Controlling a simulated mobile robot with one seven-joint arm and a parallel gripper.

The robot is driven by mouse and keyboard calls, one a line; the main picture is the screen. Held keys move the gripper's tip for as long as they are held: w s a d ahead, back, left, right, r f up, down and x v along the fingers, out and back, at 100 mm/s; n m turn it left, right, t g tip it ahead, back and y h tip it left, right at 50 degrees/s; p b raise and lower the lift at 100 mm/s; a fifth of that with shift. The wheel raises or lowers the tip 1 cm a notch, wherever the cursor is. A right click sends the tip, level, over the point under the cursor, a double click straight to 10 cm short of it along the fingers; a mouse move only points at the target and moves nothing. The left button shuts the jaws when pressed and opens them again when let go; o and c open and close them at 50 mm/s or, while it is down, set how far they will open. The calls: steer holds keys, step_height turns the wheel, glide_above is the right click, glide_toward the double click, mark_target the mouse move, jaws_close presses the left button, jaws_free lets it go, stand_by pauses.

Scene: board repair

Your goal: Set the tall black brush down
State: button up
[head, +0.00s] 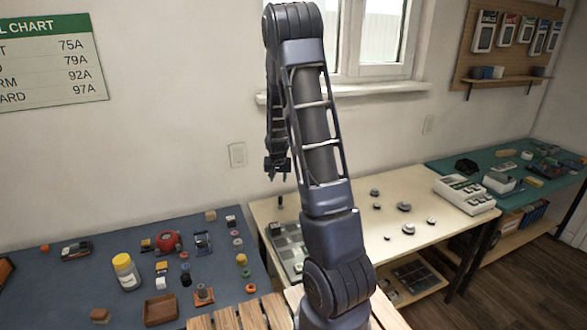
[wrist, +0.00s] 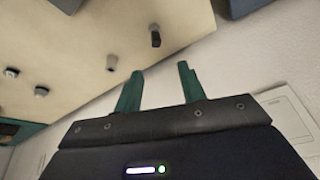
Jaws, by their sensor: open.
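My gripper (wrist: 157,82) shows two green fingers spread apart in the wrist view, with nothing between them. In the head view my gripper (head: 277,168) hangs above the back left part of the pale table (head: 345,222). A tall, narrow dark piece (wrist: 155,36), which looks like the black brush, stands on the pale table just beyond the fingertips, apart from them. In the head view a small dark upright piece (head: 280,203) stands below my gripper near the table's back left corner and seems to be the same brush. Its fine detail is too small to tell.
Several small grey knobs (head: 404,207) stand across the pale table. A grey tray-like panel (head: 287,240) lies at its left and a white device (head: 464,194) at its right. The wall (head: 180,140) is close behind. A dark blue table (head: 70,290) holds many small parts.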

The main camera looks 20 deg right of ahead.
steer(key=s+a+r+n+y, duration=0.1)
steer(key=s+a+r, duration=0.1)
steer(key=s+r, duration=0.65)
steer(key=s+a+r+n, duration=0.1)
steer(key=s+a+r, duration=0.1)
steer(key=s+r, duration=0.7)
steer(key=s+a+r+n, duration=0.1)
steer(key=s+r, duration=0.3)
steer(key=s, duration=0.6)
steer(key=s+a+r+n, duration=0.1)
steer(key=s+r, duration=0.3)
steer(key=s, duration=0.6)
steer(key=shift+s+a+r, duration=0.15)
steer(key=shift+s+a, duration=0.1)
steer(key=shift+a, duration=0.3)
